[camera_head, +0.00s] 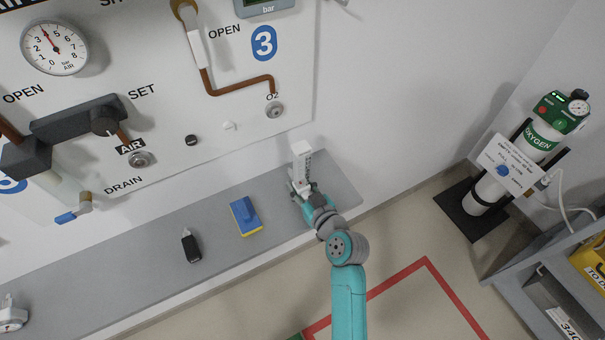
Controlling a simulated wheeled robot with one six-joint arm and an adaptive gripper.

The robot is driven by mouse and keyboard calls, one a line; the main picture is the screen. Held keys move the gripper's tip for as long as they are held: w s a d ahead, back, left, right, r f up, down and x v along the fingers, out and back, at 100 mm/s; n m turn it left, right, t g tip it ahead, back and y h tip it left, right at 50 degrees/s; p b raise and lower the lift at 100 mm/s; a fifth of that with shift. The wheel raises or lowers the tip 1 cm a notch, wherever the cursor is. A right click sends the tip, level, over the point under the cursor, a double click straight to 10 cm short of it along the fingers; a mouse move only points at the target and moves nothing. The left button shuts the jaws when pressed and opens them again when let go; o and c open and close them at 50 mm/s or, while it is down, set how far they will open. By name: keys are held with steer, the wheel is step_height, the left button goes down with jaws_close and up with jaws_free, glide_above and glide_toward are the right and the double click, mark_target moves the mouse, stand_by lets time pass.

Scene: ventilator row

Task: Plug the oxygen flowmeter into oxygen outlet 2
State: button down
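The oxygen flowmeter is probably the white upright device with a graduated scale (300,163) at the right end of the grey shelf. My gripper (303,191) is at its lower part, reaching in from the front. The fingers are small and partly hidden, so I cannot tell whether they are closed on it, or whether it rests on the shelf. A round metal outlet marked O2 (275,109) is on the wall panel, above and left of the flowmeter. It is apart from the flowmeter and looks empty. A blue 3 is above it; no outlet marked 2 is readable.
The grey shelf (150,252) also holds a blue-yellow block (245,217) and a black object (190,245). An AIR outlet (140,159) and black regulator (80,119) are on the panel. An oxygen cylinder (520,158) stands right. The wall right of the panel is clear.

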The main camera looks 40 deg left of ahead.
steer(key=shift+r, duration=0.25)
steer(key=shift+r, duration=0.7)
steer(key=shift+d, duration=0.1)
steer(key=f+v, duration=0.3)
steer(key=v, duration=1)
steer(key=shift+s+d, duration=0.15)
steer(key=shift+d, duration=0.4)
stand_by(0.5)
